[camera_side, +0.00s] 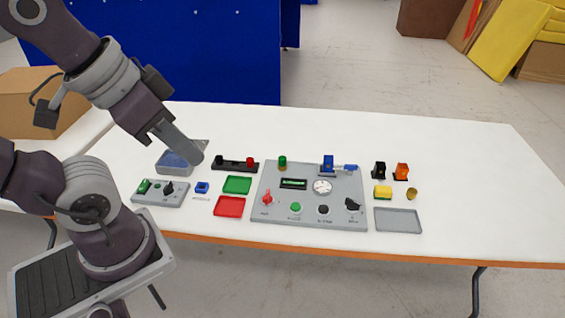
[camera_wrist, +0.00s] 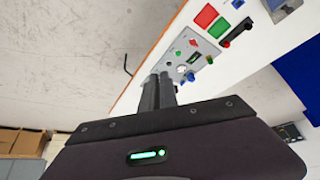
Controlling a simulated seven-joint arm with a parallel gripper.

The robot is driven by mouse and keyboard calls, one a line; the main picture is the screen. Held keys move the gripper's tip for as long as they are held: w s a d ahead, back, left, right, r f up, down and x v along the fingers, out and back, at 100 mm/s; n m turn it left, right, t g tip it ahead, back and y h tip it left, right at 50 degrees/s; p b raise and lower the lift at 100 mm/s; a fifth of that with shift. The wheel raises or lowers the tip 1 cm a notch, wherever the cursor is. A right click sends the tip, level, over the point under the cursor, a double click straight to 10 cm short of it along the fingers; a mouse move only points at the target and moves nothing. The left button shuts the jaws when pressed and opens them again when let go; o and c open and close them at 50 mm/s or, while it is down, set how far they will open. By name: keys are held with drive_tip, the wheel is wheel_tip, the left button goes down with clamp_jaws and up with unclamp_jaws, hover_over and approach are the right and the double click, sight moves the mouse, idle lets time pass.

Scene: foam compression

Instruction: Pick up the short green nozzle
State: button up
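A short green cylinder, which looks like the green nozzle (camera_side: 282,162), stands upright at the back left edge of the grey control panel (camera_side: 260,212). In the wrist view a small green spot, which seems to be the nozzle (camera_wrist: 209,60), shows at the panel's edge near the black rack. My gripper (camera_side: 200,151) is in the air left of the nozzle, above the blue-filled grey tray. In the wrist view its two fingers (camera_wrist: 160,78) lie side by side with nothing seen between them; they look shut and empty.
The black rack (camera_side: 234,166) holds a black and a red piece left of the nozzle. A blue device (camera_side: 328,164) stands on the panel to its right. Green (camera_side: 237,185) and red (camera_side: 229,206) trays lie in front of the rack. The back of the white table is clear.

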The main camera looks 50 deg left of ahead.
drive_tip(key=o, duration=0.9)
drive_tip(key=w+a+f+n+t+y, duration=0.1)
drive_tip(key=w+a+f+n, duration=0.15)
drive_tip(key=w, duration=1.05)
drive_tip(key=w+a+f+n+t, duration=0.15)
drive_tip(key=w+a+f, duration=0.25)
drive_tip(key=w, duration=0.8)
drive_tip(key=w+a+f+n+t+y, duration=0.1)
drive_tip(key=w+a+f+t+y, duration=0.15)
drive_tip(key=w+a+f, duration=0.6)
drive_tip(key=n+y, duration=0.1)
drive_tip(key=y, duration=0.1)
approach(281, 161)
drive_tip(key=w+d+r, duration=0.1)
drive_tip(key=w+r, duration=0.3)
drive_tip(key=w, duration=0.1)
drive_tip(key=shift+t+y, duration=0.5)
drive_tip(key=shift+y, duration=0.05)
drive_tip(key=s+f, duration=0.1)
drive_tip(key=f, duration=0.1)
drive_tip(key=s+a+f, duration=0.1)
drive_tip(key=f, duration=0.3)
drive_tip(key=shift+s+a, duration=0.35)
drive_tip(key=shift+s, duration=0.05)
drive_tip(key=x, duration=0.7)
drive_tip(key=shift+s+f, duration=0.1)
